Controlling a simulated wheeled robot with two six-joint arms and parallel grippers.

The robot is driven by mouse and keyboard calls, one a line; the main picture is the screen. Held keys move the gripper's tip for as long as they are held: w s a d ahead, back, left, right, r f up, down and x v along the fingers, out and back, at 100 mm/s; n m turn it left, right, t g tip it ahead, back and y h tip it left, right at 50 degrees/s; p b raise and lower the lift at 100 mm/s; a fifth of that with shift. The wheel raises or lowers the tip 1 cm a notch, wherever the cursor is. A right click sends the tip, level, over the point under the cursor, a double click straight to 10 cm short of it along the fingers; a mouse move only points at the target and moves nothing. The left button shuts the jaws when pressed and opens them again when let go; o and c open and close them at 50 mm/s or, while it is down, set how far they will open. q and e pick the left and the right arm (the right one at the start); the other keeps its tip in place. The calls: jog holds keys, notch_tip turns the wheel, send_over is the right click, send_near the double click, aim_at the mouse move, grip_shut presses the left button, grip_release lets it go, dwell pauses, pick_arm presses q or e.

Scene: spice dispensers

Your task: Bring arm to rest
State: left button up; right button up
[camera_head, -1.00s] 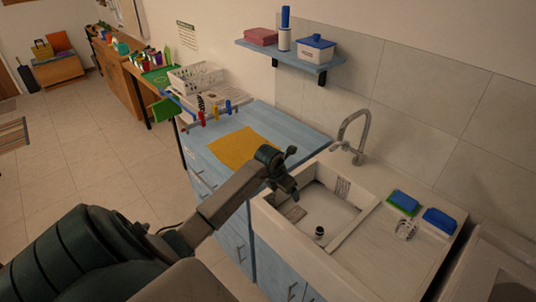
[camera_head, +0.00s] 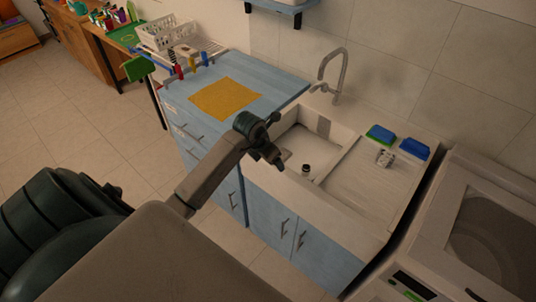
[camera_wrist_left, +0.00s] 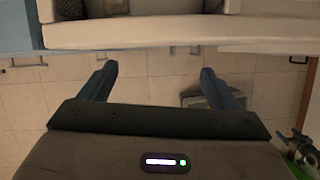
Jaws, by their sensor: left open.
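My left arm comes in from the left in the head view, and its dark wrist and left gripper (camera_head: 276,162) hang in front of the sink's near left edge. In the left wrist view the two blue-grey fingers of this gripper (camera_wrist_left: 161,84) stand wide apart with nothing between them. The sink's pale front edge (camera_wrist_left: 140,34) crosses the top of that view, beyond the fingertips. My right gripper is not in view.
The white sink (camera_head: 345,208) has a tap (camera_head: 333,75) behind it. A yellow cloth (camera_head: 226,99) lies on the blue counter (camera_head: 275,90) at left. A white machine (camera_head: 480,215) stands at right. Tiled floor at left is clear.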

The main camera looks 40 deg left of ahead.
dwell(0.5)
